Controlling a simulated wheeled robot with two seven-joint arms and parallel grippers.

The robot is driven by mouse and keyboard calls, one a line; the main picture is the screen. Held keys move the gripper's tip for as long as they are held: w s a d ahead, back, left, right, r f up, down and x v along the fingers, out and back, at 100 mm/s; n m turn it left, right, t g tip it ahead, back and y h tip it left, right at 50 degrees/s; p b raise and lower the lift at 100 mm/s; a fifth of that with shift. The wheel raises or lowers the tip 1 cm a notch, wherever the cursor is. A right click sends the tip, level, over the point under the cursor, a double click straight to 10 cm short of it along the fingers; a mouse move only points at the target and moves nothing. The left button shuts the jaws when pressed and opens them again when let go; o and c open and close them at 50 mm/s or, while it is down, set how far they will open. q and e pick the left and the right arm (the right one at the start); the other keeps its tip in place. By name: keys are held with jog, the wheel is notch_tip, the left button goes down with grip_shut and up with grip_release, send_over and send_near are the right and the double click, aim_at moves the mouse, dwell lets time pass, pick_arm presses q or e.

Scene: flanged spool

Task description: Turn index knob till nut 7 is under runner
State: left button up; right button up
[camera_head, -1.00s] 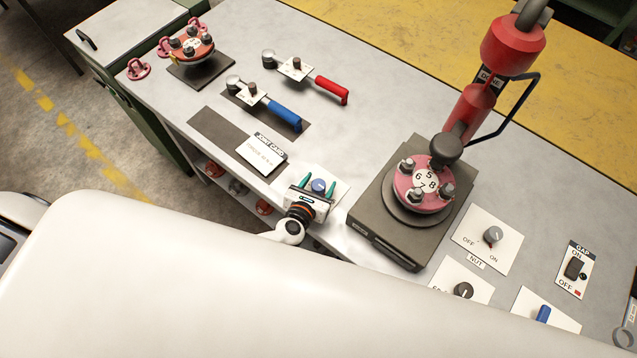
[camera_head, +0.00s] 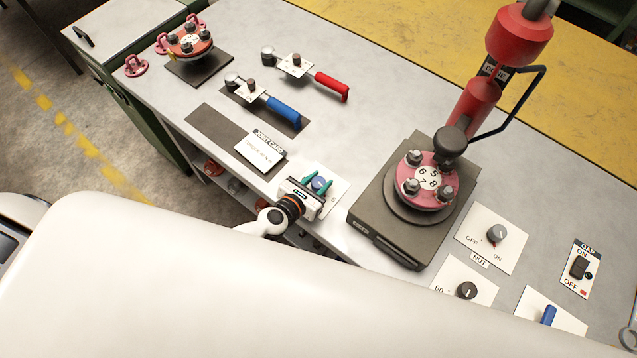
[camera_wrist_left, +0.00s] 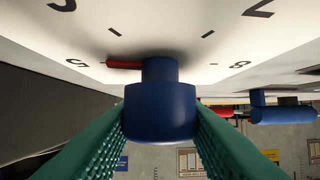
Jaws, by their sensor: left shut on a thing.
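The blue index knob (camera_head: 319,183) stands on a white plate at the bench's front edge. My left gripper (camera_head: 318,182) is shut on it, with its green fingers on either side. In the left wrist view the knob (camera_wrist_left: 160,112) sits between the two fingers, and its red pointer (camera_wrist_left: 124,64) points left, at the tick by the numeral 5. The pink flange (camera_head: 428,183) with numerals 5 to 8 lies on the dark turntable base (camera_head: 377,224). The red runner (camera_head: 470,110) stands over its far right side, closest to the 5, and partly hides a nut there. My right gripper is out of view.
Two wrenches, blue-handled (camera_head: 284,111) and red-handled (camera_head: 331,86), lie behind the knob. A joint card (camera_head: 260,151) lies left of it. A nut switch (camera_head: 497,233), another black knob (camera_head: 466,291) and a gap switch (camera_head: 579,267) are at right.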

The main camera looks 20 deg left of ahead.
pick_arm(q)
jog(key=shift+a+m+g+h+b, duration=0.1)
jog(key=shift+m+g+h+b, duration=0.4)
jog(key=shift+m+h, duration=0.35)
jog(key=shift+f+m+g+h+b, duration=0.25)
jog(key=shift+m+g+h+b, duration=0.55)
jog(key=shift+m+h+b, duration=0.7)
jog(key=m+g+h+b, duration=0.3)
jog(key=m+g+b, duration=0.1)
jog(key=b, duration=0.1)
jog(key=shift+w, duration=0.1)
jog(key=shift+m+g+h+b, duration=0.55)
jog(key=shift+m+g+b, duration=0.35)
jog(key=shift+m+g, duration=0.15)
jog(key=m+g+b, duration=0.3)
jog(key=m+g, duration=0.2)
jog(key=g, duration=0.1)
jog(key=shift+r+b, duration=0.15)
jog(key=shift+b, duration=0.2)
jog(key=m+g+b, duration=0.1)
jog(key=m+g, duration=0.1)
jog(key=m+g+y+b, duration=0.1)
jog(key=m+g, duration=0.2)
jog(key=shift+g+y, duration=0.25)
jog(key=shift+y, duration=0.05)
jog(key=shift+m, duration=0.3)
jog(key=o, duration=1)
jog(key=shift+r, duration=0.1)
